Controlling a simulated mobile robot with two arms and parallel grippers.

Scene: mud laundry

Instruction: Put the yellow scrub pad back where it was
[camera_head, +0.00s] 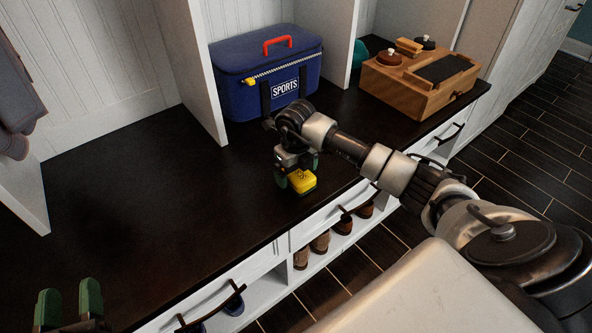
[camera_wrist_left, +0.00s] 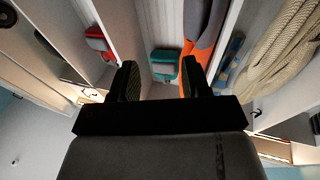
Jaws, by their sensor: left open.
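The yellow scrub pad (camera_head: 303,181) is at the bench top, towards its front edge, in the head view. My right gripper (camera_head: 297,171) is right at the pad, with its green-tipped fingers on either side of it. The frames do not show whether the fingers press on the pad or whether it touches the bench. My left gripper (camera_head: 69,303) is at the lower left of the head view, open and empty. Its two spread fingers also show in the left wrist view (camera_wrist_left: 159,82), with nothing between them.
The dark bench top (camera_head: 130,190) is clear on the left. A blue sports bag (camera_head: 268,80) and a wooden box (camera_head: 415,85) stand behind the right arm. Drawers and shoes (camera_head: 319,243) are below. The left wrist view shows a teal pouch (camera_wrist_left: 165,66), a red pouch (camera_wrist_left: 98,42) and rope (camera_wrist_left: 280,50).

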